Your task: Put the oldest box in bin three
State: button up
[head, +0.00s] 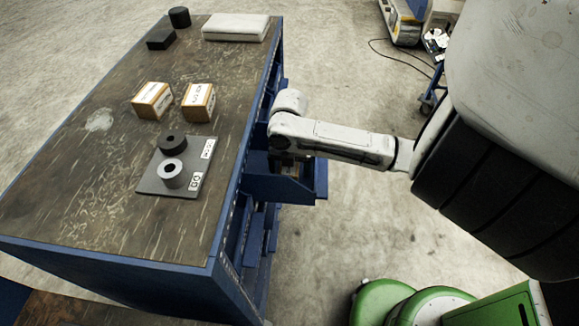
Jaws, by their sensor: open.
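Two small orange boxes with white printed labels stand side by side on the workbench top (105,190): a left box (152,100) and a right box (198,102). The print is too small to read, so I cannot tell which is oldest. A blue bin or drawer (280,188) sticks out from the bench's right side; no number is legible on it. My gripper (287,168) is open, pointing down at this blue bin, right of both boxes and apart from them. My wrist partly hides the fingers and the bin's inside, so its contents are unclear.
A dark plate (150,184) with a black ring (172,141), a grey ring (172,174) and small labels lies near the bench's right edge. A black cylinder (179,17), a black block (160,39) and a white slab (236,27) are at the back.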

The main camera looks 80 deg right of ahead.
notch_tip(320, 180, up, 12)
jog(key=shift+r, duration=0.15)
dwell(0.5)
jog(key=shift+s, duration=0.1)
